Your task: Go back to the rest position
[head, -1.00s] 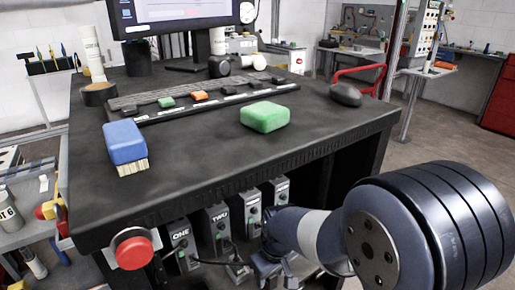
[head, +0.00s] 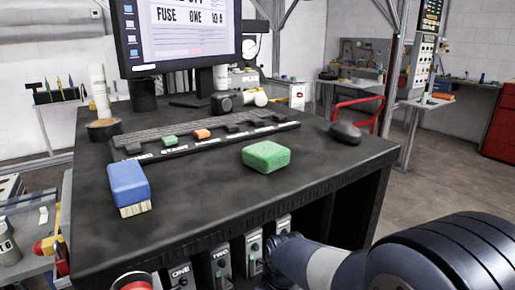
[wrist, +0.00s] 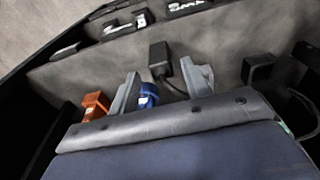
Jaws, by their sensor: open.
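My gripper (wrist: 165,88) shows in the wrist view with its two grey fingers spread apart and nothing held between them. A black plug (wrist: 159,60) with a cable is beyond the fingertips, near the gap between them. A blue part (wrist: 148,93) and an orange part (wrist: 95,106) are close to the left finger. In the head view my arm comes in at the lower right, in front of the desk, and its gripper end is hidden or out of frame.
The black desk (head: 215,215) carries a blue brush (head: 127,184), a green block (head: 266,156), a keyboard (head: 185,136) and a mouse (head: 346,131). A monitor (head: 185,35) stands behind them. Numbered units (head: 221,264) sit under the desk's front edge. Open floor lies to the right.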

